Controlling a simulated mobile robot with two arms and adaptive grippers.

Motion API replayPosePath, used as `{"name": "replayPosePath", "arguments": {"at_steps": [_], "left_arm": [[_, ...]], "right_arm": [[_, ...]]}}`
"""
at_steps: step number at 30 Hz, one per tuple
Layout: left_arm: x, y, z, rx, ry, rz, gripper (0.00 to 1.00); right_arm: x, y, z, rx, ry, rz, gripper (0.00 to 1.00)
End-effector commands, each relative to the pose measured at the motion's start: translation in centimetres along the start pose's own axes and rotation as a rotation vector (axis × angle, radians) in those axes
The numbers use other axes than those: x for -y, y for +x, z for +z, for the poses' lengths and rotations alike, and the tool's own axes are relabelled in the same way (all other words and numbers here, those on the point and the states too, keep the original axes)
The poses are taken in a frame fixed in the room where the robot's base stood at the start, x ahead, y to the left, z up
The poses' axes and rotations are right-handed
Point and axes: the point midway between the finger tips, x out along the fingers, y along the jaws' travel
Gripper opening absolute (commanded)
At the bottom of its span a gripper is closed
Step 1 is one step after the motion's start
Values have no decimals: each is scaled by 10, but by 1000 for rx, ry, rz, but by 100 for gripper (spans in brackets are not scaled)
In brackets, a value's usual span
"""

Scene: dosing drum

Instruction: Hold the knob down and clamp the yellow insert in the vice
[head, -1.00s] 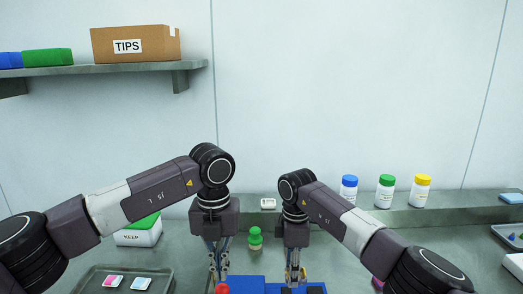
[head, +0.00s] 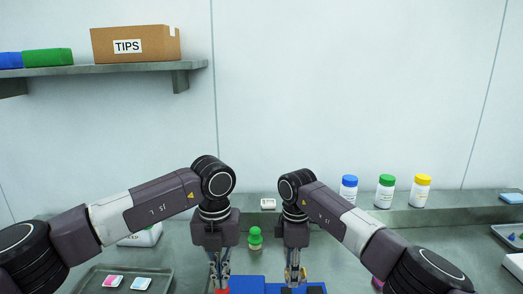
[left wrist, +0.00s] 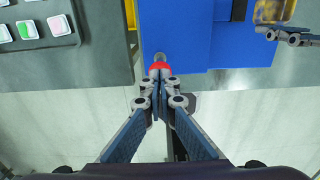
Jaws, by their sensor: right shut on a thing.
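The blue vice (head: 250,284) is at the bottom edge of the head view, partly cut off. It also shows as a blue block in the left wrist view (left wrist: 205,45). The red knob (head: 222,291) is at its left end, under my left gripper (head: 220,283). In the left wrist view the shut fingertips (left wrist: 160,73) meet right at the red knob (left wrist: 153,71), which they partly cover. My right gripper (head: 294,280) is shut on the yellow insert (head: 303,272), over the dark jaws at the vice's right part. The insert's lower part is hidden.
A green-capped bottle (head: 255,238) stands behind the vice. A tray (head: 100,282) with coloured pieces lies at the left, a white box (head: 140,238) behind it. Bottles with blue, green and yellow caps (head: 385,191) stand on the ledge at the right.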

Motion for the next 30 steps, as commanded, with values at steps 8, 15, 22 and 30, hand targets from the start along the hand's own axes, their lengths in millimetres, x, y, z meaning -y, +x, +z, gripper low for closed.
{"name": "replayPosePath", "arguments": {"at_steps": [8, 15, 22, 30], "left_arm": [[0, 10, 0, -2, 0, 0, 0], [0, 23, -1, -4, 0, 2, 0], [0, 40, -1, -5, 0, 2, 0], [0, 59, -1, -5, 0, 3, 0]], "right_arm": [[0, 0, 0, 0, 0, 0, 13], [0, 0, 0, 0, 0, 0, 13], [0, 0, 0, 0, 0, 0, 13], [0, 0, 0, 0, 0, 0, 13]]}}
